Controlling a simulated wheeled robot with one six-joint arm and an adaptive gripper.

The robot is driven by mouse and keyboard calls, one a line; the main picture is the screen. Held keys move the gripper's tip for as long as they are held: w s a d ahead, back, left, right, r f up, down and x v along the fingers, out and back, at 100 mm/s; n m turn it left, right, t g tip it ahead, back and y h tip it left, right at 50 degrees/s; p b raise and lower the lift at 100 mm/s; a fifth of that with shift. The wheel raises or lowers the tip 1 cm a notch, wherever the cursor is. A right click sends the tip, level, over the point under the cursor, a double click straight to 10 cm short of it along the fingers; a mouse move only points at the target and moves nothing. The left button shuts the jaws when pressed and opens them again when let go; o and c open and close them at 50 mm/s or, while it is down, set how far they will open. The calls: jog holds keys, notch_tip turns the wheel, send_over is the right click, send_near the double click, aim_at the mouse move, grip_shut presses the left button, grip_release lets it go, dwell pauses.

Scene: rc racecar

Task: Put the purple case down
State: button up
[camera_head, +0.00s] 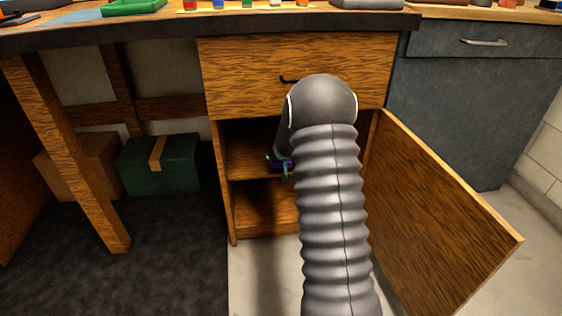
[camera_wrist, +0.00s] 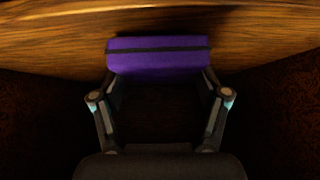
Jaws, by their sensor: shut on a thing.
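The purple case (camera_wrist: 158,62) is a small box with a dark band across it, seen in the wrist view between the fingertips of my gripper (camera_wrist: 160,85). My gripper is shut on it. In the head view only a small purple part of the case (camera_head: 283,164) shows beside my gripper (camera_head: 280,160), inside the open wooden cabinet (camera_head: 226,190), near its inner shelf (camera_head: 250,177). My arm hides much of the cabinet's inside. I cannot tell whether the case touches the shelf.
The cabinet door (camera_head: 440,215) stands open at the right. A closed drawer (camera_head: 240,75) is above the opening. A green box (camera_head: 160,165) and a brown box (camera_head: 85,160) stand under the workbench at the left. A grey cabinet (camera_head: 455,110) is at the right.

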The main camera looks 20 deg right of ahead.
jog(key=shift+f, duration=0.45)
jog(key=shift+f, duration=0.1)
jog(key=o, duration=1.3)
jog(key=shift+s+r, duration=0.1)
jog(key=shift+r, duration=0.25)
jog(key=w+a+p+v, duration=0.1)
jog(key=a+p+v, duration=0.2)
jog(key=v, duration=2.1)
jog(key=s+a+r+n+g, duration=0.1)
jog(key=s+a, duration=0.3)
jog(key=s, duration=0.6)
jog(key=s+a+r+n+g+y, duration=0.1)
jog(key=s+a+r, duration=0.2)
jog(key=s, duration=0.7)
jog(key=s+a+r+n+g+y, duration=0.1)
jog(key=s+a+r, duration=0.1)
jog(key=s+a, duration=0.4)
jog(key=s, duration=0.4)
jog(key=shift+s+a+r, duration=0.25)
jog(key=shift+a+r, duration=0.05)
jog(key=shift+a, duration=0.1)
